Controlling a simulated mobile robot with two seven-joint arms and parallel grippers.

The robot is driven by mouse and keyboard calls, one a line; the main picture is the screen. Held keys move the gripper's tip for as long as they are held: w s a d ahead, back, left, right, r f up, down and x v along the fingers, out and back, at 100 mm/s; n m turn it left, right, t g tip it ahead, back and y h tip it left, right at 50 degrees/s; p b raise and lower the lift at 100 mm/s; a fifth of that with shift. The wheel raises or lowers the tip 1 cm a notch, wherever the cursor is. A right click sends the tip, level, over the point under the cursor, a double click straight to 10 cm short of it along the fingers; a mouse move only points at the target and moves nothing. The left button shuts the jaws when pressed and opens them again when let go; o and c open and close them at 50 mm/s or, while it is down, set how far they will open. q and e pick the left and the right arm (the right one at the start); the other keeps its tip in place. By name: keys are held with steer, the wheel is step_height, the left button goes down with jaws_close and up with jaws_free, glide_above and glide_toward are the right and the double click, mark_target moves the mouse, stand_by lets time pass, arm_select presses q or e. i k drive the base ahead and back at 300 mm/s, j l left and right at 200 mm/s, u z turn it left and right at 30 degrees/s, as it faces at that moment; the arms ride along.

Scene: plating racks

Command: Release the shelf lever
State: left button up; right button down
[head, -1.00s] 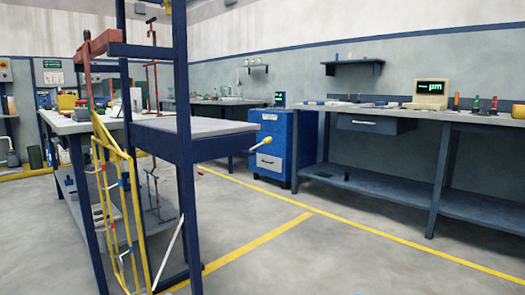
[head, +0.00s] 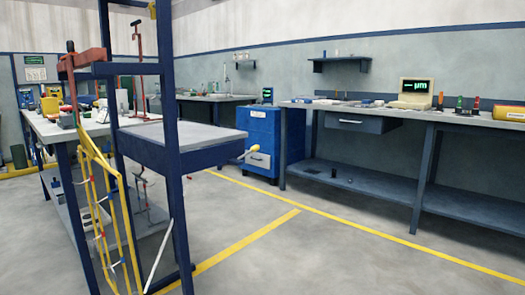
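The shelf (head: 180,143) has a grey top and is held on dark blue uprights (head: 169,110). Neither of my grippers is in the head view, so nothing of mine is seen touching the lever.
A yellow wire rack (head: 105,210) hangs at the left of the frame. A blue cabinet (head: 262,140) stands behind the lever. A long workbench (head: 400,112) runs along the right wall. The floor with yellow lines (head: 240,240) is open at centre and right.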

mark_target(255, 148)
steer(key=i+l+u, duration=0.1)
steer(key=i, duration=0.3)
steer(key=i+l, duration=0.15)
steer(key=i, duration=0.25)
steer(key=i+l+u, duration=0.15)
steer(key=i, duration=0.2)
steer(key=i+j, duration=0.4)
steer(key=j, duration=0.15)
